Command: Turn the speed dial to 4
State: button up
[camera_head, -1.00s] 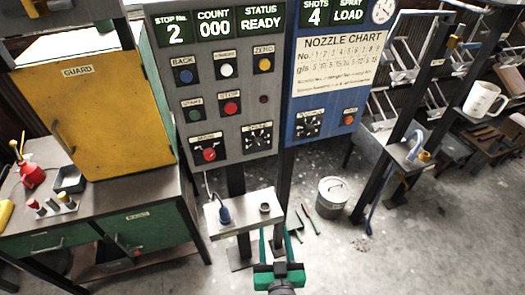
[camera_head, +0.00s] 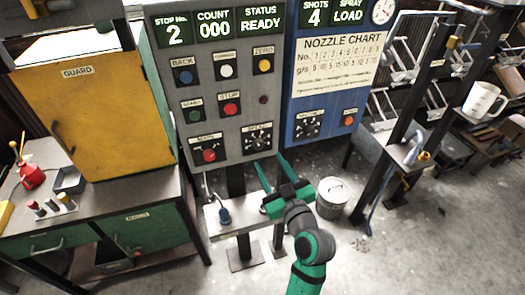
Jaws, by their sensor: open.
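The speed dial (camera_head: 258,140) is a black round knob with white marks on a dark plate, low on the right of the grey control panel (camera_head: 228,110). Its label reads SPEED; the number it points to is too small to tell. My green gripper (camera_head: 270,174) is open and empty, just below the dial and in front of the panel's lower edge. Its two long fingers point up toward the panel and stand apart. I cannot tell whether a fingertip touches the panel.
A similar dial (camera_head: 306,124) sits on the blue panel (camera_head: 325,75) to the right. A red main switch (camera_head: 209,155) is left of the speed dial, with several buttons above. A small shelf (camera_head: 238,214) is below. A grey bucket (camera_head: 332,193) stands on the floor.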

aim_at(260, 146)
jog(key=x, duration=0.7)
jog(key=shift+c, duration=0.4)
jog(key=c, duration=1)
